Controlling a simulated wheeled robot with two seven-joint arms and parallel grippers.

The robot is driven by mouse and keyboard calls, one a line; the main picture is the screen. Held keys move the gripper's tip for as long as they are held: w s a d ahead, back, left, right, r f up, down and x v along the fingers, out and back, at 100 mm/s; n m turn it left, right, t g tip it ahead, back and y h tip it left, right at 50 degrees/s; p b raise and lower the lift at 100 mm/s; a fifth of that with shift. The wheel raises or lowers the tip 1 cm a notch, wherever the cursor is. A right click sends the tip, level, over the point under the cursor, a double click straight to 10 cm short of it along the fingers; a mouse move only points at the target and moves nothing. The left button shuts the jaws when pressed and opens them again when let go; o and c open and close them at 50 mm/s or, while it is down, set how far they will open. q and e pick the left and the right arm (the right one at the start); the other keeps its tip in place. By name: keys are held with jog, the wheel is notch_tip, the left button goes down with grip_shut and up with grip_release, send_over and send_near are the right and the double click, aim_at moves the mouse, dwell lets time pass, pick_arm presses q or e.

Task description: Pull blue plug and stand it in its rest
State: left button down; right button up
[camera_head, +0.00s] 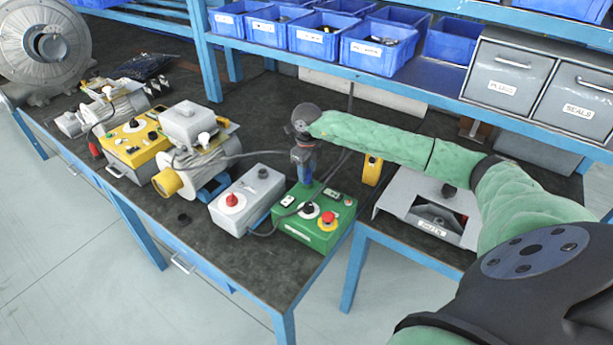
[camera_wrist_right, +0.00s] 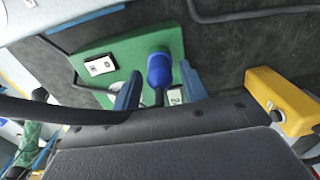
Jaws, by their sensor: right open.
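The blue plug (camera_wrist_right: 159,70) stands at the green control box (camera_wrist_right: 120,62) in the right wrist view, with a dark cable by it. My right gripper (camera_wrist_right: 160,88) is open, with one finger on each side of the plug. I cannot tell whether either finger touches it. In the head view my right gripper (camera_head: 304,172) points down over the back of the green box (camera_head: 310,236), hiding most of the plug. A yellow block (camera_head: 372,169), possibly the rest, stands to the right; it also shows in the right wrist view (camera_wrist_right: 283,102). My left gripper is not in view.
A grey box with a red knob (camera_head: 246,201) stands left of the green box. A blower with a yellow outlet (camera_head: 192,160) is further left. A grey housing (camera_head: 408,195) is on the right. Blue bins (camera_head: 378,50) line the shelf behind. Bench front left is mostly clear.

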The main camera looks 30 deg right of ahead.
grip_shut()
jog(key=shift+r, duration=0.75)
dwell(0.6)
jog(key=shift+r, duration=1.65)
